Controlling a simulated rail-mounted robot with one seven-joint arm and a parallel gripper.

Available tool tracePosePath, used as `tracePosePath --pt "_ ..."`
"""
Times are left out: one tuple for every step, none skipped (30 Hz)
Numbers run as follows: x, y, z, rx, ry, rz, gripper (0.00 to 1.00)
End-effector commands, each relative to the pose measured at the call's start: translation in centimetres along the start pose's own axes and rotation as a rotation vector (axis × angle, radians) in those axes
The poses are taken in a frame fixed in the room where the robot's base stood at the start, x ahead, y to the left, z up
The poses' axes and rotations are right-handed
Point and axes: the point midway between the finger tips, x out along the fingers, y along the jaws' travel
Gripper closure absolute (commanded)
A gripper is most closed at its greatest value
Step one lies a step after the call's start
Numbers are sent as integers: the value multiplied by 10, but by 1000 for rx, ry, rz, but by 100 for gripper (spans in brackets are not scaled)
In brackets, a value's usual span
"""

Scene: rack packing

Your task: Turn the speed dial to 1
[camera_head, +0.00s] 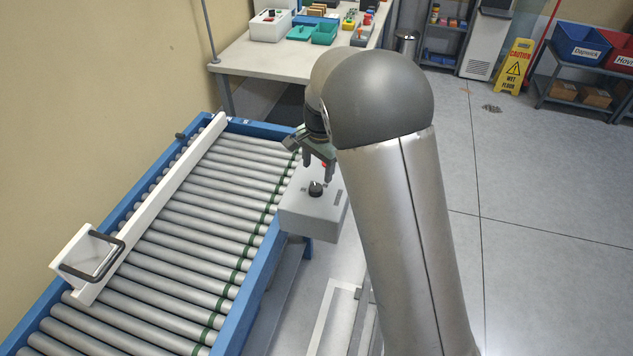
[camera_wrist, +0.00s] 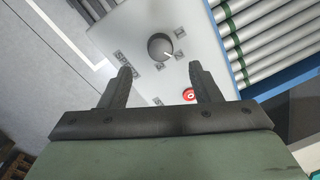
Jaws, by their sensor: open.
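The speed dial (camera_head: 315,188) is a round black knob on the top face of a grey control box (camera_head: 309,215) beside the roller conveyor. My gripper (camera_head: 318,160) is above the box, over the dial's far side in the head view. In the wrist view its two fingers (camera_wrist: 160,78) are apart and empty, with the dial beyond the tips and between their lines. A red button (camera_wrist: 189,94) sits by the right finger.
The blue-framed roller conveyor (camera_head: 262,255) runs along the box's left side, with a white rail (camera_head: 160,200) and a black-handled white piece (camera_head: 88,254) on it. A workbench (camera_head: 270,62) with bins stands behind. Open floor lies to the right.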

Motion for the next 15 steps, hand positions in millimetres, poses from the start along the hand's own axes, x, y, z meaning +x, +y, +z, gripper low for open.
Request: tracePosePath --pt "11 1 0 1 -3 5 43" --pt "17 2 0 1 -3 5 43" --pt "26 1 0 1 -2 5 43" --pt "31 1 0 1 -2 5 43" --pt "36 1 0 1 -2 4 43" --pt "43 1 0 2 -2 4 43" --pt "48 1 0 1 -2 4 43" --pt "52 1 0 0 -1 3 43" --pt "57 1 0 0 -1 3 43" --pt "60 1 0 0 -2 3 43" --pt "63 1 0 0 -1 2 43" --pt "66 0 0 0 -1 1 43" --pt "68 0 0 0 -1 1 43" --pt "70 1 0 0 -1 1 43" --pt "71 1 0 1 -1 1 43"
